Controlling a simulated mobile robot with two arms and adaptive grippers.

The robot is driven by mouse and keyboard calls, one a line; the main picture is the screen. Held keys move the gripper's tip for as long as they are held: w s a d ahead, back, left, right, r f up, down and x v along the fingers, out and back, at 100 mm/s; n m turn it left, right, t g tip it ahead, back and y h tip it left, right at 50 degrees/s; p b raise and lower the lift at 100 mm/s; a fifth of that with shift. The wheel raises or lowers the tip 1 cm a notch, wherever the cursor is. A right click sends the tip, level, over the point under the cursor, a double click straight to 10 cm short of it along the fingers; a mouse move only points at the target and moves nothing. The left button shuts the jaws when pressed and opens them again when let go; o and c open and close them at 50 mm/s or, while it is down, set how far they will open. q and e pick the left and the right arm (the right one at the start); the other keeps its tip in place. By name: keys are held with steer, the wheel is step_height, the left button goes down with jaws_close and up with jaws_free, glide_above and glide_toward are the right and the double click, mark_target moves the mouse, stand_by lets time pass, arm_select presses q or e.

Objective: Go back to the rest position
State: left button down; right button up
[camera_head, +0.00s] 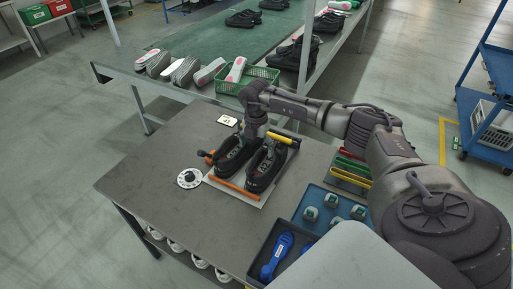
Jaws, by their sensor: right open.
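My right arm reaches in from the right. My right gripper (250,138) points down at the toe end of a pair of black shoes (263,167) on the grey table. It is open; its fingertips are small and dark against the shoes, so I cannot tell whether they touch. The shoes lie side by side on a white plate with an orange bar (236,189) in front and a yellow bar (285,140) behind. My left gripper is not in view.
A round black-and-white dial (190,178) and a card marked 41 (227,120) lie on the table. A dark tray (262,245) holds a blue tool; a blue tray (318,196) holds several small pieces. A green-topped bench (190,40) with shoes and soles stands behind. The table's left part is clear.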

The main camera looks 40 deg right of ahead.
step_height(320, 180, up, 3)
steer(key=shift+f+p, duration=0.2)
steer(key=shift+p, duration=0.55)
steer(key=shift+f, duration=0.15)
